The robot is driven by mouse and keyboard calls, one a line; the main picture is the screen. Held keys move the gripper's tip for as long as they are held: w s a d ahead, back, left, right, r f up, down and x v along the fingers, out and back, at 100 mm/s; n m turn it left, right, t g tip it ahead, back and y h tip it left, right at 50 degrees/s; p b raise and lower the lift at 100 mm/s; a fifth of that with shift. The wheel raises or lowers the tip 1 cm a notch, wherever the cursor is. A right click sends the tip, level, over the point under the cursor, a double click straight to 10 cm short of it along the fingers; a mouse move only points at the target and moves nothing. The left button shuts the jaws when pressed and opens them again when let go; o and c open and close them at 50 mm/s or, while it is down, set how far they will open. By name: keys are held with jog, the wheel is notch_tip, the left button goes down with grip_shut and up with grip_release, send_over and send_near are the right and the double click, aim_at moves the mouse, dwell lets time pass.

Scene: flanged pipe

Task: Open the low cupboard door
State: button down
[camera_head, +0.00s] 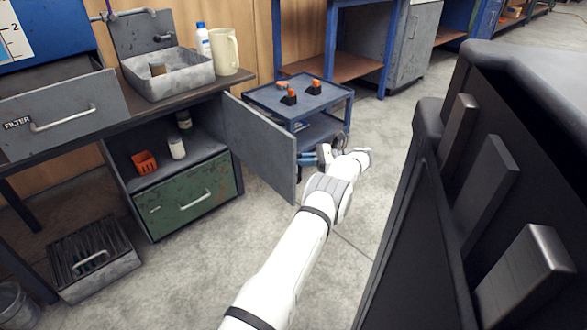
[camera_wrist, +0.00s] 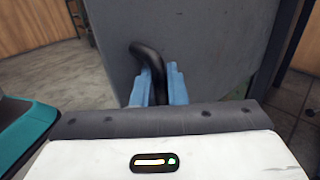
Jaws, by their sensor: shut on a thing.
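The low cupboard door (camera_head: 260,146) is a grey panel under the bench, standing wide open and swung out from the cupboard front. In the wrist view the door (camera_wrist: 185,55) fills the middle, with a dark curved handle (camera_wrist: 146,52) on it. My gripper (camera_head: 308,158) is at the door's outer face, near its free edge. Its blue fingers (camera_wrist: 160,88) are on both sides of the handle and shut on it. The handle is hidden behind the door in the head view.
The open cupboard shows an orange bin (camera_head: 145,162) and a white jar (camera_head: 177,148) above a green drawer (camera_head: 187,198). A blue cart (camera_head: 330,97) stands just behind the door. A dark cabinet (camera_head: 420,220) is close on the right. Bare floor lies in front.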

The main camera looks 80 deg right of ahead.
jog(key=shift+d, duration=0.3)
jog(key=c, duration=1.7)
grip_release()
jog(key=shift+w, duration=0.15)
jog(key=shift+o, duration=0.8)
jog(key=shift+a, duration=0.1)
